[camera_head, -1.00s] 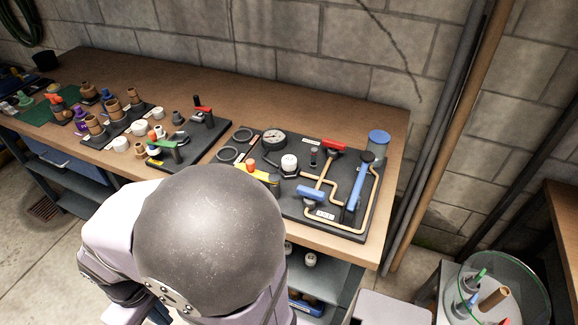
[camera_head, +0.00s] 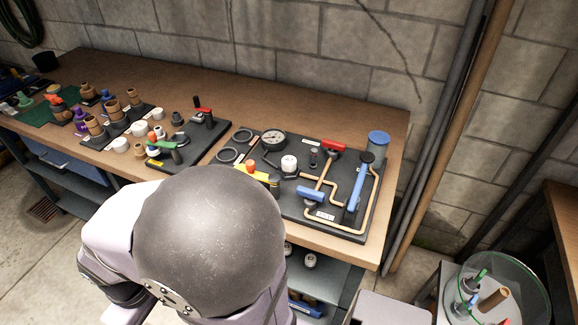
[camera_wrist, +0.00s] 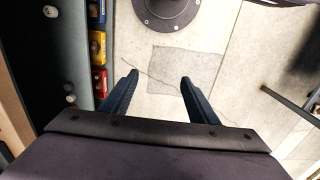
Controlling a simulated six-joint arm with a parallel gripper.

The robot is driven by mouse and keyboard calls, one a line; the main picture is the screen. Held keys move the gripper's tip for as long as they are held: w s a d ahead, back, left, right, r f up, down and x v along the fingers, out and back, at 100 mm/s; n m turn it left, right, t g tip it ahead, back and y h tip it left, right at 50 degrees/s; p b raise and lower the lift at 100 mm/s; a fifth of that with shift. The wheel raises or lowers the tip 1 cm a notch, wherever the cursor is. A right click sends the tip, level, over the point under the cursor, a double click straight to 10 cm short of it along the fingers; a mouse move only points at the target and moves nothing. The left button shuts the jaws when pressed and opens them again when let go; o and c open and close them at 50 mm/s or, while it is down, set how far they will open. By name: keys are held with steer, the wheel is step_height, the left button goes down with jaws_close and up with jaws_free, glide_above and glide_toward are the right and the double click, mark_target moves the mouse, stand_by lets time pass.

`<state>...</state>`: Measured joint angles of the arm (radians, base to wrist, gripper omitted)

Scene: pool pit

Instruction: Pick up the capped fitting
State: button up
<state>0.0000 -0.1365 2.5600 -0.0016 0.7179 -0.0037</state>
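I cannot tell for sure which piece is the capped fitting. A small fitting with a white top (camera_head: 289,163) stands on the dark pipe board (camera_head: 345,228) at the right of the bench. Small white-topped pieces (camera_head: 310,260) also sit on the shelf under the bench, and similar pale round pieces (camera_wrist: 70,98) show at the left of the wrist view. My gripper (camera_wrist: 158,78) is open and empty, its two dark fingers apart above the bare floor. In the head view my own arm hides the gripper.
The wooden bench (camera_head: 290,98) holds dark boards with brown, white and green fittings at left. A glass bowl (camera_head: 540,300) with several parts stands at lower right. Red, yellow and blue boxes (camera_wrist: 98,48) line the shelf. The concrete floor (camera_wrist: 215,40) is mostly clear.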

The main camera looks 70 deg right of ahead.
steer(key=w+d+r+n+p, duration=0.25)
steer(key=w+d+r, duration=0.4)
steer(key=d, duration=0.45)
steer(key=s+d+r+n+p, duration=0.1)
steer(key=d+r, duration=0.2)
steer(key=d, duration=0.6)
steer(key=s+d+r+n+p, duration=0.2)
steer(key=d, duration=0.8)
steer(key=s+d+r+n+p, duration=0.1)
steer(key=d+r+p, duration=0.1)
steer(key=d, duration=0.7)
steer(key=shift+s+d+r+n, duration=0.1)
steer(key=shift+d+r+n, duration=0.1)
steer(key=shift+r, duration=0.25)
steer(key=shift+s+d+r+n, duration=0.1)
steer(key=shift+d+r, duration=0.05)
steer(key=shift+r, duration=0.25)
steer(key=n+b, duration=0.2)
glide_above(289, 160)
steer(key=f, duration=0.2)
steer(key=shift+s+d+f, duration=0.15)
steer(key=shift+s+f, duration=0.05)
steer(key=shift+f, duration=0.1)
steer(key=shift+w+f+p, duration=0.2)
steer(key=shift+f+p, duration=1.15)
steer(key=shift+f, duration=2.3)
steer(key=c, duration=1.1)
